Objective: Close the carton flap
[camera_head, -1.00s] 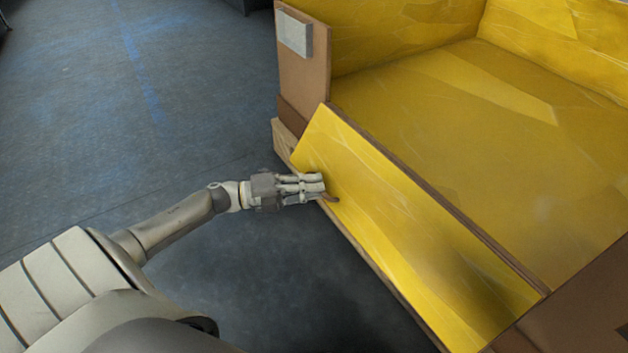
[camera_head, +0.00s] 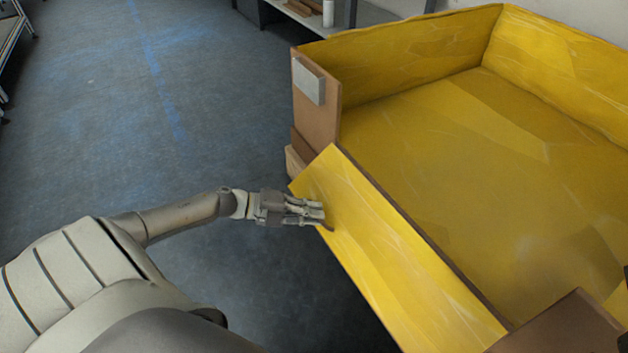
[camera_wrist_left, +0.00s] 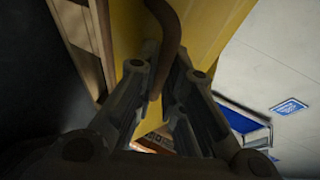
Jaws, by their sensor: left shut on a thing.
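A large yellow-lined carton (camera_head: 440,135) with brown outer walls fills the right of the head view. Its front flap (camera_head: 390,250) is a yellow panel tilted outward from the opening, its brown edge toward the inside. My left gripper (camera_head: 320,213) is at the flap's left part, shut on a thin brown handle. The handle (camera_wrist_left: 167,40) shows in the left wrist view as a curved bar passing between the fingers, with the yellow flap (camera_wrist_left: 130,35) behind it. My right gripper is not in view.
A brown corner post (camera_head: 316,115) with a grey plate stands left of the flap. A brown panel (camera_head: 560,325) is at the lower right. A shelf (camera_head: 300,15) stands at the back. The floor to the left is clear.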

